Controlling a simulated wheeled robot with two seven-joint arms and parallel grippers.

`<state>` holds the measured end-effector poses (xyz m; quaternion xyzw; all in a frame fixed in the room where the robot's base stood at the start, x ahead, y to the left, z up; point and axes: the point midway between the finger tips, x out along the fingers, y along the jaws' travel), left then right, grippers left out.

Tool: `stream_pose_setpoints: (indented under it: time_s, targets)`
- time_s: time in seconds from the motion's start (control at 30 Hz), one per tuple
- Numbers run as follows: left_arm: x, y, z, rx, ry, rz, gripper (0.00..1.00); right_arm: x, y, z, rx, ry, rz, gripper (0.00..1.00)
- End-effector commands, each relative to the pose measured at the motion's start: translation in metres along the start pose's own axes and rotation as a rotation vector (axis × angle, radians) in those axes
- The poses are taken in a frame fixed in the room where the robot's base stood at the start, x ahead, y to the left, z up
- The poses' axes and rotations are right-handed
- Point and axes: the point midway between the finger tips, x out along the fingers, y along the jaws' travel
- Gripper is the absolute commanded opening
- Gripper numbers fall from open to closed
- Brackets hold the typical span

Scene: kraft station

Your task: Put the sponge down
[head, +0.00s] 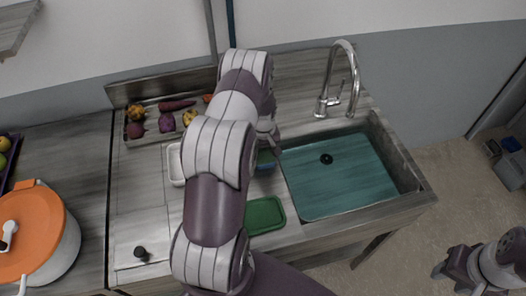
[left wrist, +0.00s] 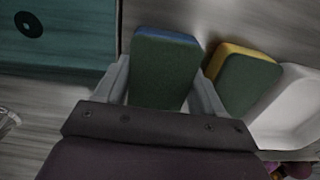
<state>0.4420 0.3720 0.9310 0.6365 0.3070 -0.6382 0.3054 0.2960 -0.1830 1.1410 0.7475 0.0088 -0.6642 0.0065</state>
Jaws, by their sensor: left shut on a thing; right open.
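A green sponge with a blue layer (left wrist: 165,70) is between the fingers of my left gripper (left wrist: 164,82), which is shut on it. In the head view, my left arm covers most of this gripper and sponge; a small blue-green part (head: 266,158) shows beside the sink. A second sponge, green with a yellow layer (left wrist: 240,78), lies just right of the held one in the left wrist view. Whether the held sponge touches the counter, I cannot tell. My right gripper (head: 449,270) is open and empty, at the lower right, off the counter.
The sink (head: 340,172) with its tap (head: 328,100) is right of my left gripper. A white dish (head: 174,165) is to the left, a green tray (head: 265,215) in front. A vegetable tray (head: 148,136), a steel lid (head: 141,238) and an orange-lidded pot (head: 30,232) stand further left.

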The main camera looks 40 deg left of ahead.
Motion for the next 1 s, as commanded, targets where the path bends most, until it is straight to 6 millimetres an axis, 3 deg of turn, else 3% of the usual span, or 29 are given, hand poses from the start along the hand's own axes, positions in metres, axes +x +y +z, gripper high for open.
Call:
stream_pose_setpoints:
  time_s: [0.03,0.07,0.1,0.43,0.5,1.0]
  targets:
    - [0.004,0.000,0.000,0.000,0.000,0.000,0.36,0.003,0.000,0.000,0.000,0.000,0.000,0.43]
    - [0.002,0.000,0.000,0.000,0.000,0.000,0.75,0.002,0.000,0.000,0.000,0.000,0.000,0.43]
    - [0.002,0.000,0.000,0.000,0.000,0.000,0.80,0.002,0.000,0.000,0.000,0.000,0.000,0.43]
    - [-0.005,0.000,0.000,0.000,0.000,0.000,0.80,-0.004,0.000,0.000,0.000,0.000,0.000,0.43]
    - [-0.009,0.000,-0.001,0.000,0.001,0.001,0.80,0.003,0.000,0.000,0.000,0.000,0.000,0.43]
    - [-0.110,0.000,0.000,0.000,0.001,0.000,0.80,0.031,0.000,0.004,0.000,0.000,0.000,0.43]
